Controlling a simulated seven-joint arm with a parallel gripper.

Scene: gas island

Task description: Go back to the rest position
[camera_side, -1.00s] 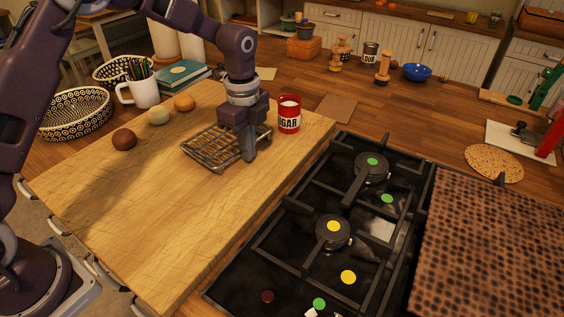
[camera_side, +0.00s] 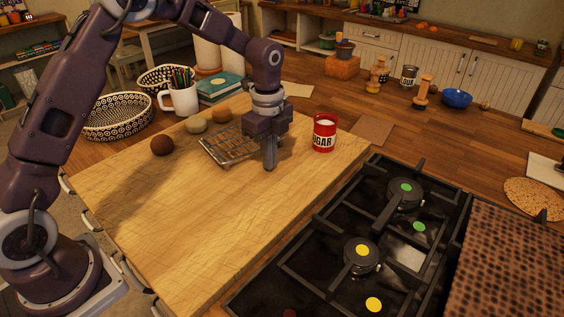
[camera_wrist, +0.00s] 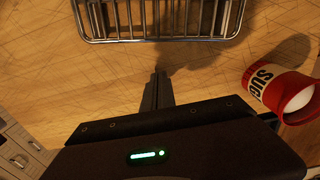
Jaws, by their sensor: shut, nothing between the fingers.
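My gripper (camera_side: 270,166) is shut and empty, pointing down low over the wooden board (camera_side: 170,225). In the side view it stands at the right end of a wire rack (camera_side: 225,147) and hides part of it. In the wrist view the shut fingers (camera_wrist: 158,78) are short of the rack (camera_wrist: 165,38), with a gap of bare board between. Whether the fingertips touch the board I cannot tell.
A red sugar tin (camera_side: 324,134) stands to the right of my gripper. Brown (camera_side: 162,145), cream (camera_side: 195,124) and orange (camera_side: 221,115) balls lie behind the rack. A mug (camera_side: 180,99) and baskets (camera_side: 118,117) stand behind. The hob (camera_side: 385,235) is at right. The board's front is clear.

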